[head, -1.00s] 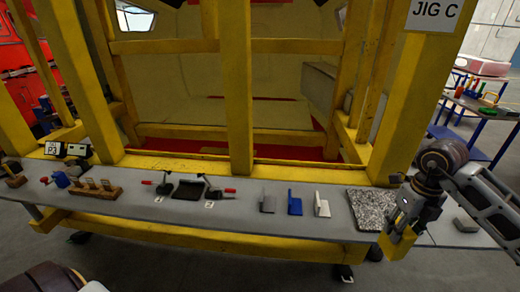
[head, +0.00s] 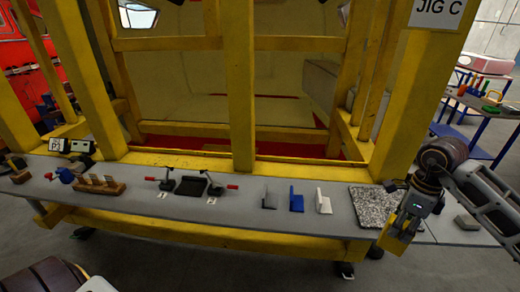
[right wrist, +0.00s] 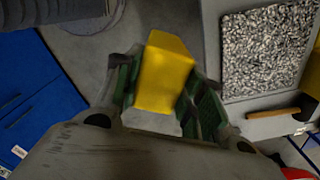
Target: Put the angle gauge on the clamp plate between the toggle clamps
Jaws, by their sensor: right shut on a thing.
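My right gripper (head: 408,220) is shut on a yellow block (head: 395,240), held at the front edge of the bench, right of the granite slab. The right wrist view shows the yellow block (right wrist: 163,75) between green finger pads; its full shape is partly hidden, so I cannot tell whether it is the angle gauge. The dark clamp plate (head: 190,186) lies on the bench, empty, with a left toggle clamp (head: 165,181) and a right toggle clamp (head: 215,188), both red-handled, beside it. Three L-shaped pieces, grey (head: 269,199), blue (head: 296,200) and white (head: 322,202), stand right of the clamps. My left gripper is out of view.
The speckled granite slab (head: 371,205) lies near the bench's right end. A wooden holder (head: 100,186) and a blue item (head: 66,175) are at the left. Yellow frame posts (head: 238,90) rise behind the bench (head: 240,215). Bare bench lies between the clamps and the L-shaped pieces.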

